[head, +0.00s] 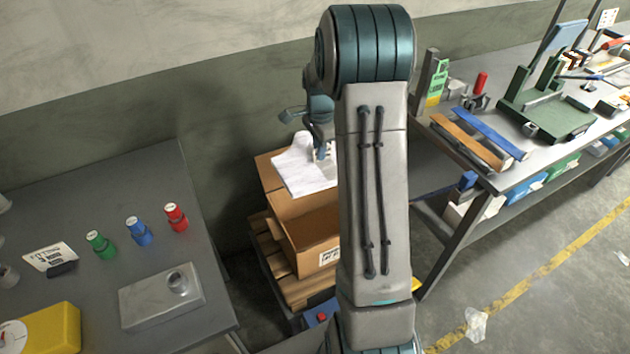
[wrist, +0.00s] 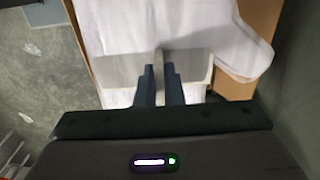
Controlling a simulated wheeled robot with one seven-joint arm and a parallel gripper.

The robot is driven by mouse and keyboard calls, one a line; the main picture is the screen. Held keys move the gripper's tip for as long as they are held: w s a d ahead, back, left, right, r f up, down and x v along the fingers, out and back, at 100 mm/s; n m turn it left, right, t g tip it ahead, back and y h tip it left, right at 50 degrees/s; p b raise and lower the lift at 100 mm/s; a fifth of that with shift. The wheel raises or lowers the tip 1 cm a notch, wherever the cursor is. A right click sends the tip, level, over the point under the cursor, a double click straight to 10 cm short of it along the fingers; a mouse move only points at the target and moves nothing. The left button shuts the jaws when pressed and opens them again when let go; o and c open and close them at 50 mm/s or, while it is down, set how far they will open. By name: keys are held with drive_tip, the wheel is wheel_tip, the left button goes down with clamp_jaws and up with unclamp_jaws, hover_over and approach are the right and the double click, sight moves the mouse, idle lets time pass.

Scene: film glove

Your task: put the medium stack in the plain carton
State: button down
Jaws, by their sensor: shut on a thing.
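My gripper (wrist: 158,75) is shut on a thin, pale, flat stack (wrist: 110,68), which lies across the fingertips in the wrist view. White, sheet-like material (wrist: 150,25) with a rounded lobe at the right spreads beyond and below it; I cannot tell where the held stack ends and this begins. In the head view the white material (head: 303,172) is over the back part of a brown cardboard carton (head: 300,222). The front of the carton is open and bears a white label. My arm hides the carton's right side and part of my gripper.
The carton stands on a wooden pallet (head: 283,280). At left, a grey table (head: 90,200) holds green, blue and red bottles, a metal plate and a yellow case. At right stands a workbench (head: 490,180) with tools and bins. Floor shows at the lower right.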

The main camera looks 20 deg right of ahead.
drive_tip(key=shift+w+f+b, duration=0.15)
drive_tip(key=shift+f+b, duration=0.15)
drive_tip(key=shift+f, duration=0.4)
drive_tip(key=b, duration=0.7)
hover_over(318, 234)
drive_tip(key=s+a, duration=0.2)
drive_tip(key=s, duration=0.2)
wheel_tip(318, 234, down, 12)
drive_tip(key=shift+w+r, duration=0.15)
drive_tip(key=shift+r, duration=0.1)
drive_tip(key=shift+f+b, duration=2)
drive_tip(key=shift+f, duration=0.55)
drive_tip(key=shift+f+b, duration=7.95)
drive_tip(key=shift+f, duration=3.9)
